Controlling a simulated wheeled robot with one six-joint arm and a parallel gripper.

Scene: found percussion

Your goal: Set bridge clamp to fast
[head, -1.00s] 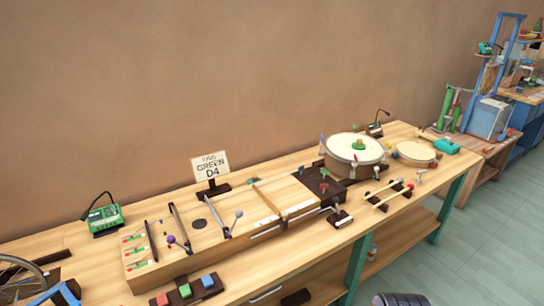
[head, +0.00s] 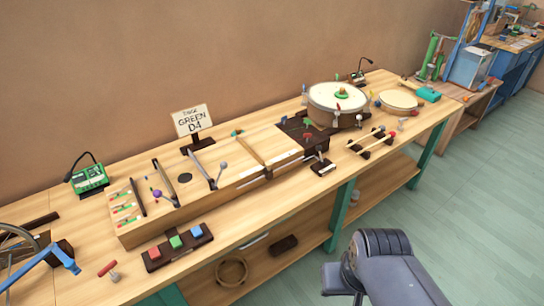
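A long wooden string box (head: 150,223) lies on the workbench, with dark bars across its top. Two levers show on it: one with a grey ball knob (head: 223,166) and one with a purple knob (head: 157,193). I cannot tell for certain which is the bridge clamp, and no fast mark is readable. A dark block (head: 303,137) with red and green knobs sits at the box's right end. My gripper is not in view; only a dark grey part of my arm shows at the lower right, in front of the bench.
The workbench (head: 225,245) runs along the wall. A sign reading GREEN D4 (head: 192,121) stands behind the box. A tray (head: 148,258) with red, green and blue blocks lies in front. A large drum (head: 337,100) stands to the right. Floor (head: 460,200) is clear at right.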

